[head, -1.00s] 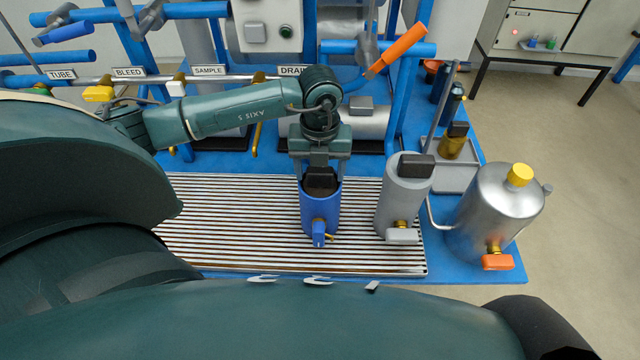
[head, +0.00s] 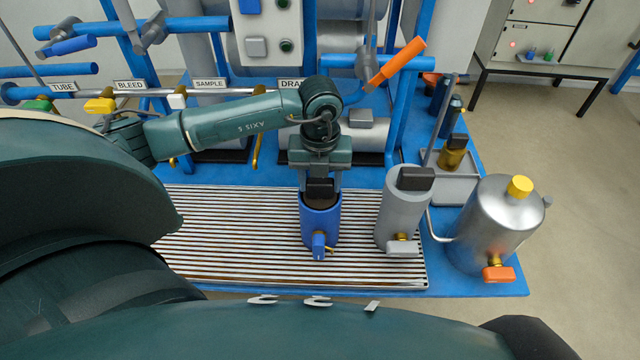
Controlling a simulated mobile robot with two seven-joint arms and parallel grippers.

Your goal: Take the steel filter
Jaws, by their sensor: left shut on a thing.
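A blue canister (head: 320,226) with a black handle on top and a blue valve at its front stands upright on the slatted rack. My left gripper (head: 320,188) points down from above and is shut on its black handle. Just to its right stands a grey cylinder (head: 399,220) with a black handle and a grey-handled brass valve, apart from my gripper. It could be the steel filter; no label shows. My right gripper is not in view.
A steel tank (head: 490,225) with a yellow cap stands right of the rack (head: 230,240). A brass canister (head: 452,155) sits in a grey tray behind. Blue pipes and an orange lever (head: 396,64) rise at the back. The rack's left part is clear.

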